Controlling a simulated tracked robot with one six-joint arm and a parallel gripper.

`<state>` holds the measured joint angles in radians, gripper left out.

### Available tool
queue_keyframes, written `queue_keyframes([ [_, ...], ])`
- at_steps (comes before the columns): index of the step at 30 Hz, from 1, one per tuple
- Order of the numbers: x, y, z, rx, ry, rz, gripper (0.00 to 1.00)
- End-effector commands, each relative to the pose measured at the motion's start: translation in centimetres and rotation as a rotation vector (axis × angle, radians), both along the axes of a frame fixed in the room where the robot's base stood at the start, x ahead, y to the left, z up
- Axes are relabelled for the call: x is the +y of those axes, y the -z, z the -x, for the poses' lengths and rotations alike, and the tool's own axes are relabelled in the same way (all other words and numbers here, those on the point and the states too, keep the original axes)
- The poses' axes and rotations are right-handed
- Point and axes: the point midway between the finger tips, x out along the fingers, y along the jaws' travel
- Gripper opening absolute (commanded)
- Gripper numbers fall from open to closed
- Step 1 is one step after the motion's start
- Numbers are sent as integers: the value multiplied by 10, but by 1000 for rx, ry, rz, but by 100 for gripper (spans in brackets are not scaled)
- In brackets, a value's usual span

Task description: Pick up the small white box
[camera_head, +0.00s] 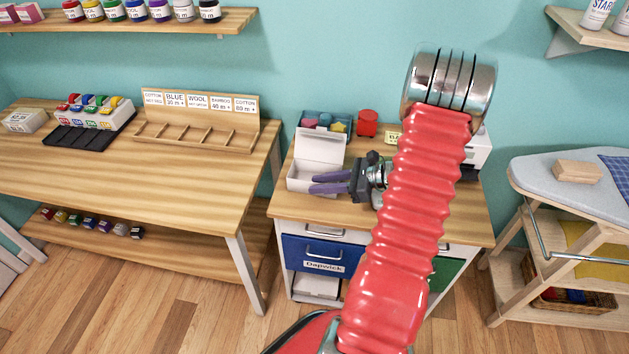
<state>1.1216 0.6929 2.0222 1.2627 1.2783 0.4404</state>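A small white box (299,170) with its lid raised stands on the wooden top of the cabinet, towards its left side. My gripper (313,184) reaches in from the right with two purple fingers, one above the other in the picture. The fingers are apart, with a narrow gap between them, and they overlap the box's right part in this view. Whether they touch the box cannot be told. My red ribbed arm hides the right part of the cabinet top. Another small pale box (25,121) with a label sits at the far left of the long table.
A tray of coloured balls (324,121) stands behind the white box, with a red container (367,123) beside it. The cabinet (290,209) has a blue drawer. A long wooden table (150,175) is left, and an ironing board (540,172) is right.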

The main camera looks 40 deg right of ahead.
Motion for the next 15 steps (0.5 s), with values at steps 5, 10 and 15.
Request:
queue_keyframes([
  [5,12,8,-15,0,-4,-2,24],
  [10,24,17,-32,1,-3,-3,24],
  [15,28,20,-40,0,-1,0,24],
])
